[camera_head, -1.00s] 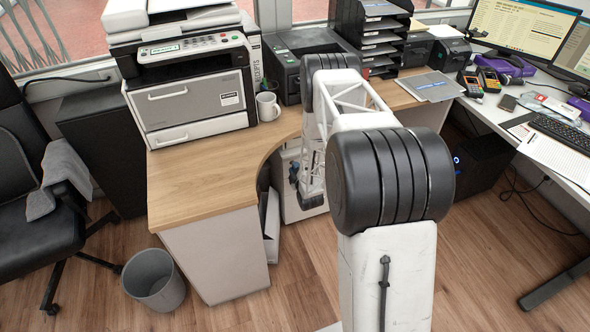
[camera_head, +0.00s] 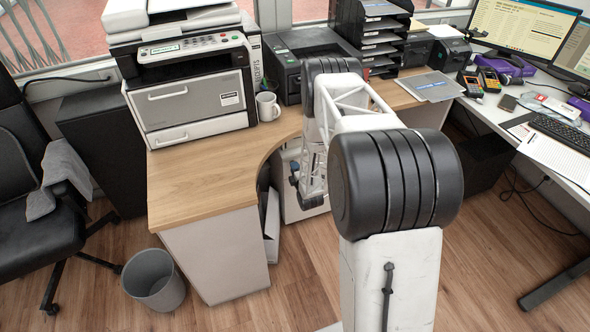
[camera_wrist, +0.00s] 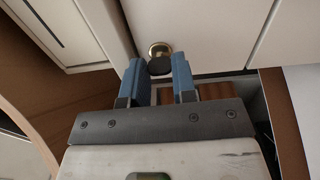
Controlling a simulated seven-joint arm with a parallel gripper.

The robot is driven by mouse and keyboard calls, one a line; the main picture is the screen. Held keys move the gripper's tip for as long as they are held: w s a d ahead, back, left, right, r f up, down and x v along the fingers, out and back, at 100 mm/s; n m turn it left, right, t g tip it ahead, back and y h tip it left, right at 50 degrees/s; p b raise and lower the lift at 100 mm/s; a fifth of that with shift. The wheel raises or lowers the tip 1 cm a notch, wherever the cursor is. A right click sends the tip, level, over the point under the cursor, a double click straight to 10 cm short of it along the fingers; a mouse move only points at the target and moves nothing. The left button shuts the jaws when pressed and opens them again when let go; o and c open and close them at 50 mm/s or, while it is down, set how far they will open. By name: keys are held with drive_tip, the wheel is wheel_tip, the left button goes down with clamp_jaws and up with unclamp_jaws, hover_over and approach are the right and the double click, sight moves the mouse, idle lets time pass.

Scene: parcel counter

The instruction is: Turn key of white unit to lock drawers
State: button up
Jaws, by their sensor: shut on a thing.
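The white unit (camera_head: 292,210) stands under the wooden desk, mostly hidden by my arm in the head view. In the wrist view its pale front (camera_wrist: 212,35) fills the top, with a round brass lock (camera_wrist: 160,49). A dark key (camera_wrist: 160,67) sits in the lock, its head between the blue fingers. My gripper (camera_wrist: 158,65) is shut on the key. In the head view my gripper (camera_head: 296,184) is small and partly hidden at the unit's front, and the key cannot be made out.
The curved wooden desk (camera_head: 205,188) overhangs the unit. A printer (camera_head: 190,90) and a white mug (camera_head: 267,106) stand on it. White panels (camera_head: 272,225) lean beside the unit. A grey bin (camera_head: 153,280) and an office chair (camera_head: 35,215) are at left. Floor is clear at front.

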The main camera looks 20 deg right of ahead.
drive_tip(key=o, duration=0.9)
drive_tip(key=shift+s, duration=3.9)
drive_tip(key=shift+w+r, duration=0.1)
